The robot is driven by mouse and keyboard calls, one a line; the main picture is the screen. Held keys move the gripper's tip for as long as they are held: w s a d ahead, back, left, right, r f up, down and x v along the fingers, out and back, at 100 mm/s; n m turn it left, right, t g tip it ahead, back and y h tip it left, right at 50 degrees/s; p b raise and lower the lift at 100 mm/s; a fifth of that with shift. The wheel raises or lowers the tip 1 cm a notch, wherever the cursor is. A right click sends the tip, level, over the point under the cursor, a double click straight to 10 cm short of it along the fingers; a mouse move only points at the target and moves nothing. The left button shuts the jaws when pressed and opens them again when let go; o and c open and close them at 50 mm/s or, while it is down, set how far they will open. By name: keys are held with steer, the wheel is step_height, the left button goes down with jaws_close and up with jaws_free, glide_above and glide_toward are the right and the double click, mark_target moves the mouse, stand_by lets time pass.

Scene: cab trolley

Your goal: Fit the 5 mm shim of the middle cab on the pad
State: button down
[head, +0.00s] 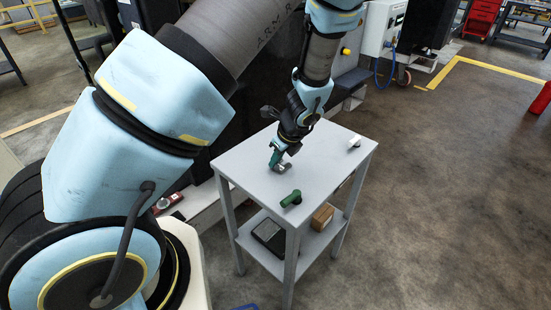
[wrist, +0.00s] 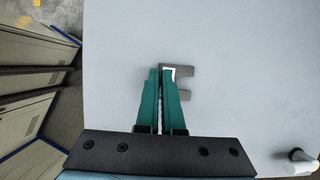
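My gripper (head: 275,158) is low over the grey trolley top, pointing down. In the wrist view its two green fingers (wrist: 160,75) are nearly together. A small grey U-shaped metal shim (wrist: 184,97) is at the fingertips, its opening toward the right. Its spine sits between the fingertips, and a white mark shows by the right fingertip. In the head view the shim (head: 286,166) is beside the fingertips, close to the tabletop; I cannot tell whether it touches. Its thickness cannot be read. I cannot make out the middle cab or its pad.
The trolley top (head: 240,162) also bears a green cylindrical object (head: 291,199) at the front and a small white one (head: 355,142) at the right. Its lower shelf holds a black tray (head: 268,236) and a brown box (head: 322,217). Open floor lies to the right.

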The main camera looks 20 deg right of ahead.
steer(key=shift+f, duration=0.15)
steer(key=c, duration=1.1)
jaws_free()
steer(key=shift+o, duration=0.2)
